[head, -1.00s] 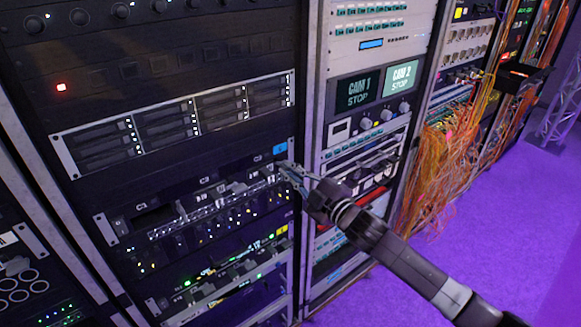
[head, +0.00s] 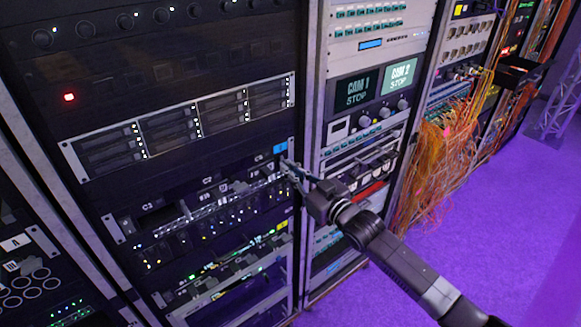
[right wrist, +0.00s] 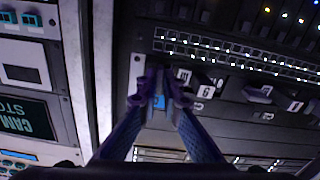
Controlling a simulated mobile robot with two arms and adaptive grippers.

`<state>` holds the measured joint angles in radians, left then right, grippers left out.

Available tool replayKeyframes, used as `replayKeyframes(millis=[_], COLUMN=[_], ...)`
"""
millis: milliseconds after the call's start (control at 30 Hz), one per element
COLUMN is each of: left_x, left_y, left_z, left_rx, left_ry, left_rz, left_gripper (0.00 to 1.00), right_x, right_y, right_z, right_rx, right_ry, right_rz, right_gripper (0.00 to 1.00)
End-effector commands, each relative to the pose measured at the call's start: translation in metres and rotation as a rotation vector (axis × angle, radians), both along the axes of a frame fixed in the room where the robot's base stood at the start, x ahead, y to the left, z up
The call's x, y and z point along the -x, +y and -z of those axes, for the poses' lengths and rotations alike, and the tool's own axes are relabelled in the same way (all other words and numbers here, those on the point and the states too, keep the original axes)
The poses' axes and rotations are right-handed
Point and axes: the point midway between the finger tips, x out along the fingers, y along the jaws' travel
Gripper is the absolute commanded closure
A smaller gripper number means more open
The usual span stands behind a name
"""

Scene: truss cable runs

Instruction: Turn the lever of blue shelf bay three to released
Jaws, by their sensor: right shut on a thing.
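The blue shelf is a dark rack unit with a blue tag (head: 281,147) at its right end. The tag also shows between my fingers in the right wrist view (right wrist: 159,102). My right gripper (head: 288,164) reaches in from the right to this end of the shelf. In the right wrist view my right gripper (right wrist: 160,88) is shut on a small part at the shelf front, beside a III mark (right wrist: 184,76). The fingers hide most of this part, so its lever angle cannot be read. My left gripper is not in view.
A drive unit (head: 175,128) sits above the shelf, and a lit unit (head: 230,268) below. The neighbouring rack with CAM screens (head: 355,92) stands close on the right. Orange cables (head: 445,170) hang farther right. The purple floor (head: 440,245) is clear in front.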

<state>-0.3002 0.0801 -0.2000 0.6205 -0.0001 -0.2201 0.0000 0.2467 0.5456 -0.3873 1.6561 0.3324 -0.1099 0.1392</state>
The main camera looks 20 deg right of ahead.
Motion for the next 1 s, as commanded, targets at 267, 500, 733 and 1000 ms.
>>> replayKeyframes(millis=[267, 500, 733, 1000], left_x=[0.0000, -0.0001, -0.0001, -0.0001], left_y=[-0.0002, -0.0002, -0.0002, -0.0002], left_z=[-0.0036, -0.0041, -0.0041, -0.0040], left_rx=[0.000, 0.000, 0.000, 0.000], left_ry=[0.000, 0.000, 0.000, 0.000], left_rz=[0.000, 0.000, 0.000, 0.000], left_gripper=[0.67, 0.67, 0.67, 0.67], right_x=[0.0002, 0.0003, 0.0003, 0.0002], right_y=[-0.0002, -0.0002, 0.0000, 0.0001], right_z=[0.0018, 0.0023, 0.0024, 0.0019], right_rx=[-0.101, -0.130, -0.132, -0.131], right_ry=[0.041, 0.052, 0.053, 0.052], right_rz=[0.000, 0.000, 0.001, 0.000], right_gripper=[1.00, 1.00, 1.00, 0.78])
